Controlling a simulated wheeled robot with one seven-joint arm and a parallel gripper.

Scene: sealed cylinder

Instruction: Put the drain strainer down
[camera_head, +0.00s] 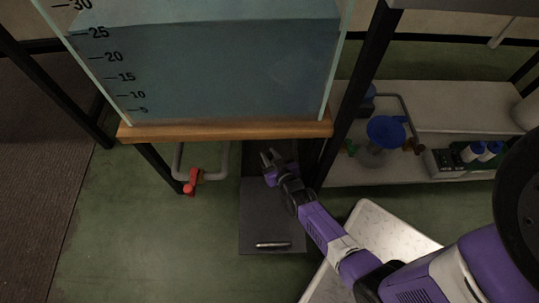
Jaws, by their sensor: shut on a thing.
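My gripper (269,158) is below the front edge of the tank's wooden base, near the middle of the view. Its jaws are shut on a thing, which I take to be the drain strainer. The strainer is too small and dark to make out between the fingers. My gripper is over the far part of a dark grey flat panel (259,217) on the green floor. A short metal bar (272,245) lies at the panel's near edge.
A clear tank of bluish liquid (205,75) with a number scale stands on a wooden ledge (225,131). A grey pipe (213,177) with a red valve handle (191,183) hangs at left. A shelf (455,107) with a blue funnel-like item (386,131) and bottles (479,152) stands right. Green floor at left is clear.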

